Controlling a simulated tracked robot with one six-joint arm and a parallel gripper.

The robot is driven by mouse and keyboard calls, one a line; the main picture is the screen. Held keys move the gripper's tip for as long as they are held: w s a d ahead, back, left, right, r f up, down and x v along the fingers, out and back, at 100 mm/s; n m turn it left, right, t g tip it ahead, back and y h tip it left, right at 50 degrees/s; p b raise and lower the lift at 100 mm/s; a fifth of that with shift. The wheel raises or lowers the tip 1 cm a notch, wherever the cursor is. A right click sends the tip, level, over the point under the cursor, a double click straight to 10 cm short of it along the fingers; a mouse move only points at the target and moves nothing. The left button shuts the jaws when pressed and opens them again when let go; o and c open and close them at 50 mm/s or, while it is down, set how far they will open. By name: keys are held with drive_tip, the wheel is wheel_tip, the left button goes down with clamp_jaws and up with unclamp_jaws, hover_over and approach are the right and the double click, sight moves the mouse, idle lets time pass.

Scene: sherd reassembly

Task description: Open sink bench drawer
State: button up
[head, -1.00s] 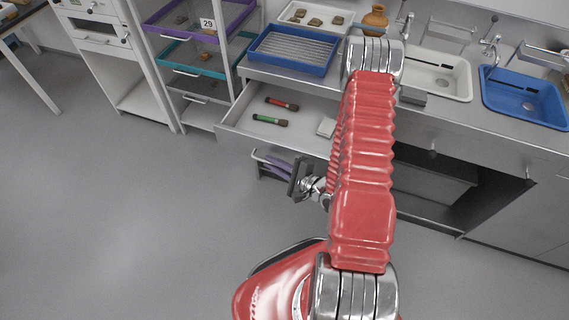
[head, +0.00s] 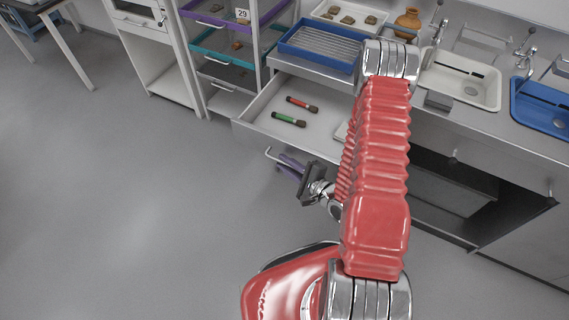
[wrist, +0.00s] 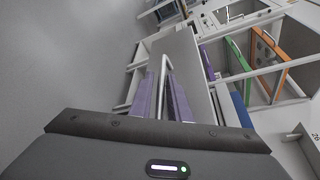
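The sink bench drawer (head: 255,131) is pulled out well from the steel bench, left of centre in the head view. A red tool (head: 301,105) and a green tool (head: 288,119) with dark ends lie inside it. Its bar handle (head: 272,155) shows at the drawer's front. My gripper (head: 290,166) is at this handle, its purple fingers on either side of the bar. The wrist view shows the handle bar (wrist: 164,72) between the two fingers (wrist: 162,98). My red arm hides the drawer's right part.
A blue ribbed tray (head: 318,47) stands on the bench above the drawer. A white sink (head: 480,83) and a blue sink (head: 545,112) are to the right. A shelf rack with purple and teal trays (head: 225,65) stands at the left. The floor (head: 150,220) in front is clear.

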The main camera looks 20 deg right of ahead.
drive_tip(key=shift+s+d, duration=0.1)
drive_tip(key=shift+s+d+r, duration=0.15)
drive_tip(key=shift+s+d, duration=0.1)
drive_tip(key=shift+s, duration=0.2)
drive_tip(key=v, duration=1.2)
drive_tip(key=shift+s, duration=0.25)
idle(0.7)
